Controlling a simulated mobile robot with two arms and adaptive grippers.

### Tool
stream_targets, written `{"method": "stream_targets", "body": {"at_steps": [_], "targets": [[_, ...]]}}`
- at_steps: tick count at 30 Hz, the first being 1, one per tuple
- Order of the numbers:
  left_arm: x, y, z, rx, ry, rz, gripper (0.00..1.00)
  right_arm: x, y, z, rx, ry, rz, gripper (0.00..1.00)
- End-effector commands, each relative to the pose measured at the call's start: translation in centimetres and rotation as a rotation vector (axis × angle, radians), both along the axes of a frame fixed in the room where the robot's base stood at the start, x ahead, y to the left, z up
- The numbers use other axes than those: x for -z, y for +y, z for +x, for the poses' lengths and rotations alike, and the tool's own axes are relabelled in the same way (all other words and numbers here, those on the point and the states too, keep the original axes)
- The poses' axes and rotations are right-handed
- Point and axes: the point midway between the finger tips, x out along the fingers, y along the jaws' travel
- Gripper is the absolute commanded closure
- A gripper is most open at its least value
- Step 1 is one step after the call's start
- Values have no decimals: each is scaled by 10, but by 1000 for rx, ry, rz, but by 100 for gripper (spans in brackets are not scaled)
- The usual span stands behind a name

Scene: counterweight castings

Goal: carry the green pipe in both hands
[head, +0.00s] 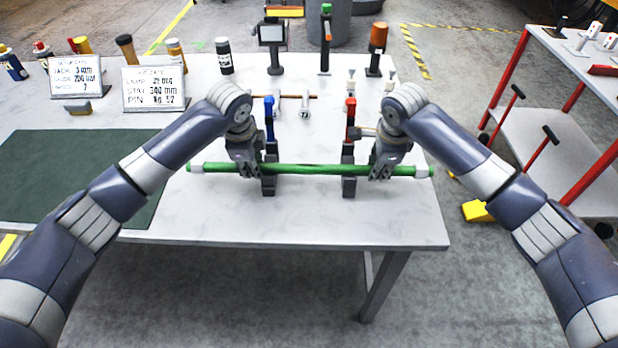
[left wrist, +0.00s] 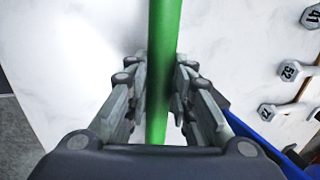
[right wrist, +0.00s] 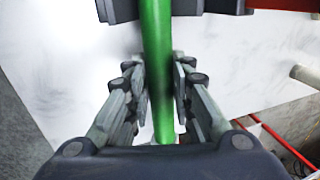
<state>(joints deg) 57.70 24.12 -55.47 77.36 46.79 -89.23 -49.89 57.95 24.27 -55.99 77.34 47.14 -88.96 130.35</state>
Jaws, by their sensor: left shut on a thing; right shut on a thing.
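My left gripper (head: 246,172) is shut on the pipe just left of the left support. My right gripper (head: 382,172) is shut on it just right of the right support. The green pipe runs between the fingers in the left wrist view (left wrist: 164,40) and in the right wrist view (right wrist: 157,40).
A blue clamp part (head: 269,118) and a red one (head: 350,118) stand behind the pipe. Sign cards (head: 155,88), bottles and a small screen (head: 272,34) stand farther back. A dark green mat (head: 60,175) lies at left. A red-framed cart (head: 560,130) stands at right.

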Motion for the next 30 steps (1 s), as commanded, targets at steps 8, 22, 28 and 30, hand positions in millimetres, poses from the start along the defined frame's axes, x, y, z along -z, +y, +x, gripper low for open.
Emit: {"method": "stream_targets", "body": {"at_steps": [8,22,28,30], "targets": [[6,0,0,0,0,1,58,6,0,0,1,0,-1,58],[-16,0,-5,1,-3,-1,58,5,0,0,0,0,0,58],[-58,0,-16,1,-4,-1,58,5,0,0,0,0,0,58],[-72,0,-20,2,-4,0,58,6,0,0,0,0,0,58]]}}
